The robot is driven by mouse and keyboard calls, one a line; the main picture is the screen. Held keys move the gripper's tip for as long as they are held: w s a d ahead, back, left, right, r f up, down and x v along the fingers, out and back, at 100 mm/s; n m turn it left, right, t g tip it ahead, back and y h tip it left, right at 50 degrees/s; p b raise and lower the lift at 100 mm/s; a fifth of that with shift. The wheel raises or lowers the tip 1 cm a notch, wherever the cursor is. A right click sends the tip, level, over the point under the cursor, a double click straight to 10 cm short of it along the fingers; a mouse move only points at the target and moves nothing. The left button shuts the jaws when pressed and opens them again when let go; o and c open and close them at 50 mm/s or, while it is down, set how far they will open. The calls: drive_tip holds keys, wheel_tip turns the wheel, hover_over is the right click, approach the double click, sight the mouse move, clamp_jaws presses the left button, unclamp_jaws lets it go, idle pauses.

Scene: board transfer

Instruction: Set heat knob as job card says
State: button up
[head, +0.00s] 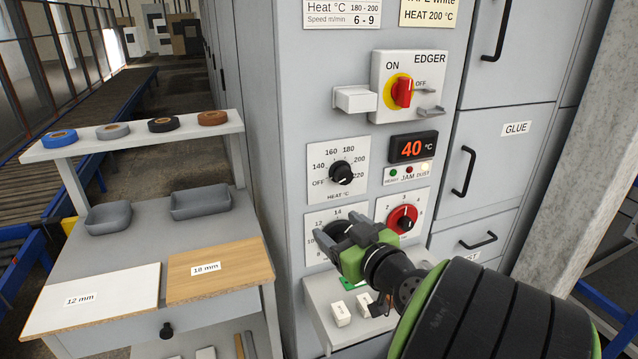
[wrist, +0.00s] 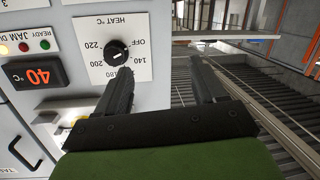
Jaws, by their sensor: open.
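The heat knob (head: 341,173) is black, on a white dial plate marked OFF, 140, 160, 180, 200 and 220. It also shows, upside down, in the wrist view (wrist: 117,53), where its small white mark seems to lie towards OFF. The job card (head: 430,12) is cut off at the top and reads "white" and "HEAT 200 °C". The temperature display (head: 411,149) reads 40 °C. My gripper (head: 347,234) is open and empty, below the heat knob and in front of a lower dial. In the wrist view its fingers (wrist: 160,85) are apart, with the knob beyond the left finger.
A red rotary switch (head: 402,92) marked ON and OFF sits above the display. A red knob (head: 402,219) is right of my gripper. A small shelf (head: 318,312) with white blocks lies below. A side bench (head: 215,312) with boards and tape rolls stands left.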

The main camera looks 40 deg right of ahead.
sight(345, 177)
drive_tip(key=s+d+r+m+t+h, duration=0.1)
drive_tip(key=s+d+r+m+h, duration=0.15)
drive_tip(key=d, duration=0.45)
drive_tip(key=shift+n+h, duration=0.25)
drive_tip(key=shift+h, duration=0.2)
drive_tip(key=p+x, duration=1.5)
drive_tip(key=shift+a+f, duration=0.3)
drive_tip(key=shift+f, duration=0.05)
drive_tip(key=shift+w+d+f, duration=0.1)
drive_tip(key=shift+w+f, duration=0.05)
drive_tip(key=shift+c, duration=0.5)
drive_tip(key=c, duration=1)
